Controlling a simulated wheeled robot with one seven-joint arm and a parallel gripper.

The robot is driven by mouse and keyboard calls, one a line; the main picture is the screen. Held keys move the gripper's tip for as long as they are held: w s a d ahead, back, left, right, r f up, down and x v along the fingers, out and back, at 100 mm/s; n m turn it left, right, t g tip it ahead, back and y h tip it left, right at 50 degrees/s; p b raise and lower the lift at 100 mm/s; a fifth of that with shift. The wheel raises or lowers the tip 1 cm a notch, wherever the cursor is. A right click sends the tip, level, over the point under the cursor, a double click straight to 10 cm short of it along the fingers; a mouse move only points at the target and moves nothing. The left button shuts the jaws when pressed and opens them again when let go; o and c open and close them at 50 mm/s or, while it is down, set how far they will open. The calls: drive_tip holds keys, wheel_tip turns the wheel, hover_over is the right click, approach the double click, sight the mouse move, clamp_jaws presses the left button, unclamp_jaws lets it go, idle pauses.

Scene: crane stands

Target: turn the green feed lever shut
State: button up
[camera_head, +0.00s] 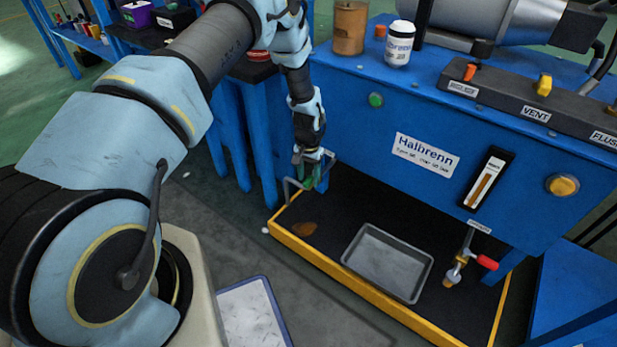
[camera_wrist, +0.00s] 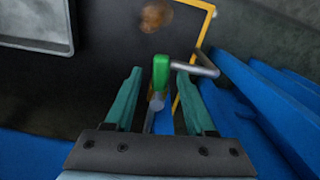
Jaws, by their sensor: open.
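The green feed lever (camera_wrist: 160,72) shows in the wrist view as a green grip on a grey metal rod. It lies between the two teal fingers of my gripper (camera_wrist: 159,76), with a gap visible on each side. My gripper is open and does not visibly clamp the lever. In the head view my gripper (camera_head: 312,168) reaches down beside the left end of the blue machine (camera_head: 340,108). There the fingers and the lever overlap, and I cannot separate them clearly.
A black floor tray with a yellow rim (camera_head: 345,277) lies below, holding a grey pan (camera_head: 388,262). A red-handled tap (camera_head: 486,262) is at right. Blue legs (camera_head: 262,150) stand close left of my gripper. A bottle (camera_head: 399,44) and a brown can (camera_head: 350,27) stand on top.

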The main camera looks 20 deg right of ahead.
clamp_jaws()
idle(0.5)
idle(1.0)
